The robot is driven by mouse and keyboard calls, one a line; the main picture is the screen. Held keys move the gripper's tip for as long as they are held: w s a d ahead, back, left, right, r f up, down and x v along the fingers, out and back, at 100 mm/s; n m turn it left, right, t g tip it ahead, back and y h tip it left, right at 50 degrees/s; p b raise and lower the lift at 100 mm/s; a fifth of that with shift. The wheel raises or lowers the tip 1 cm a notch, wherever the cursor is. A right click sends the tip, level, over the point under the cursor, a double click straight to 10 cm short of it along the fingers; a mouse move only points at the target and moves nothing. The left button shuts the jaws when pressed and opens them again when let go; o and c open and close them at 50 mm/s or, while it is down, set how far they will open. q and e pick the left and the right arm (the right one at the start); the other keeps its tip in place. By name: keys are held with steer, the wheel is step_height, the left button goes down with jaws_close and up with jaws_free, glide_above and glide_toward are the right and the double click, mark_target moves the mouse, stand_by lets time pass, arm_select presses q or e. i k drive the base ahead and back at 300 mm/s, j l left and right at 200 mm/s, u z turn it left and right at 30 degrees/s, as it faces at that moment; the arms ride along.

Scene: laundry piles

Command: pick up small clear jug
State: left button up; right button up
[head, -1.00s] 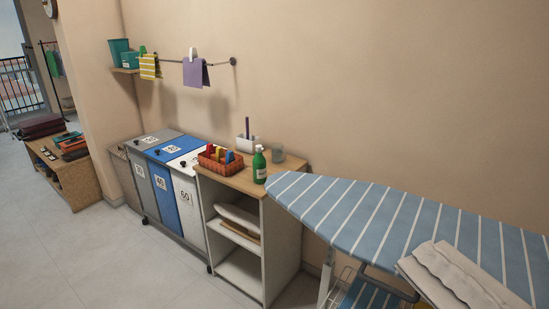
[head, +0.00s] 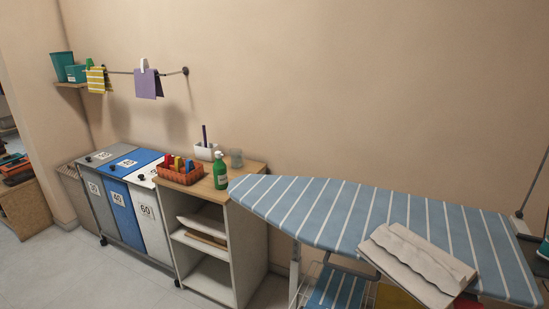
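A small clear jug (head: 236,158), greyish and see-through, stands at the back right of the wooden top of a shelf unit (head: 246,170), close to the wall. A green bottle with a white label (head: 220,170) stands in front of it and to its left. A white holder with a dark upright item (head: 206,150) is to its left. Neither of my grippers shows in the head view.
An orange basket with coloured pegs (head: 180,172) sits on the same top. Lidded sorting bins (head: 118,205) stand to the left. Pale floor (head: 50,270) is clear at the left front.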

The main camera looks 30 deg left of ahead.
mark_target(236, 156)
steer(key=i+j+z, duration=0.15)
steer(key=j+z, duration=0.3)
steer(key=j, duration=0.6)
steer(key=j+z, duration=0.45)
steer(key=j, duration=0.55)
